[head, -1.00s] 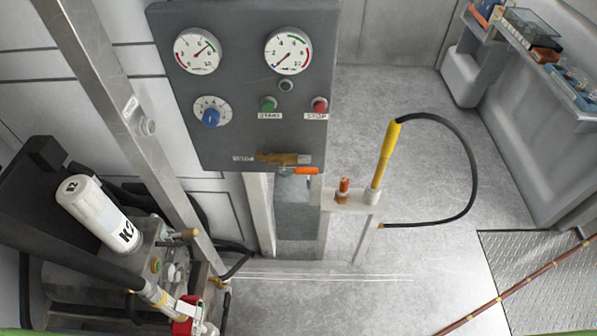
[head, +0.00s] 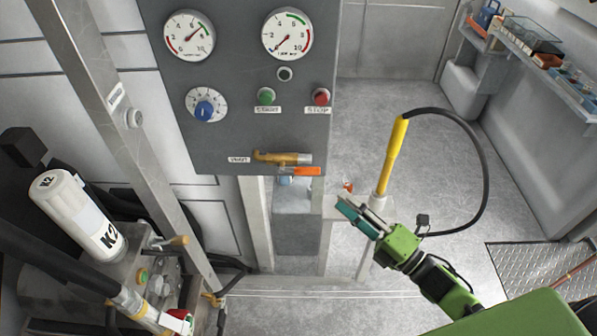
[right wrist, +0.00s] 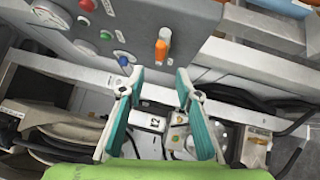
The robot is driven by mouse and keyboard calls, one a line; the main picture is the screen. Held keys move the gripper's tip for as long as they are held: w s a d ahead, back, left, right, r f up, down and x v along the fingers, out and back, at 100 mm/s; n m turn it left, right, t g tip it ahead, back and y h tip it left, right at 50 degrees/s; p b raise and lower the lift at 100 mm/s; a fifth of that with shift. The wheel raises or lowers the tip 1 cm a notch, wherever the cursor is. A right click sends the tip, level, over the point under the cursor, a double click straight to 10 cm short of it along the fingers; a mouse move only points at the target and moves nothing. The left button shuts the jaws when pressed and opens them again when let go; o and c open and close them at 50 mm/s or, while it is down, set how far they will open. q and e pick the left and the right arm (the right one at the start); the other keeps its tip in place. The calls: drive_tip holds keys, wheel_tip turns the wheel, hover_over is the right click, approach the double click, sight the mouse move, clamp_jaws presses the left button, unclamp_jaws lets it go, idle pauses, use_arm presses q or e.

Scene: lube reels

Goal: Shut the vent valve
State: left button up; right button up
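The vent valve (head: 274,157) is a brass fitting at the lower edge of the grey control panel, beside a small label. Its orange lever (head: 307,171) points right, roughly along the brass body. The lever also shows as an orange block in the right wrist view (right wrist: 162,48), beyond the fingertips. My right gripper (head: 352,211) is below and to the right of the lever, apart from it. In the right wrist view its two teal-padded fingers are spread and empty (right wrist: 160,78). My left gripper is not in view.
The panel (head: 222,138) carries gauges, a blue knob (head: 205,109) and green and red buttons. A yellow-handled tool (head: 394,155) with a black hose stands behind my right gripper. A white K2 canister (head: 78,215) is at the left. Open floor lies right of the panel.

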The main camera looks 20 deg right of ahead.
sight(308, 171)
drive_tip(key=p+x, duration=0.2)
drive_tip(key=x, duration=1.1)
drive_tip(key=shift+w, duration=0.25)
clamp_jaws()
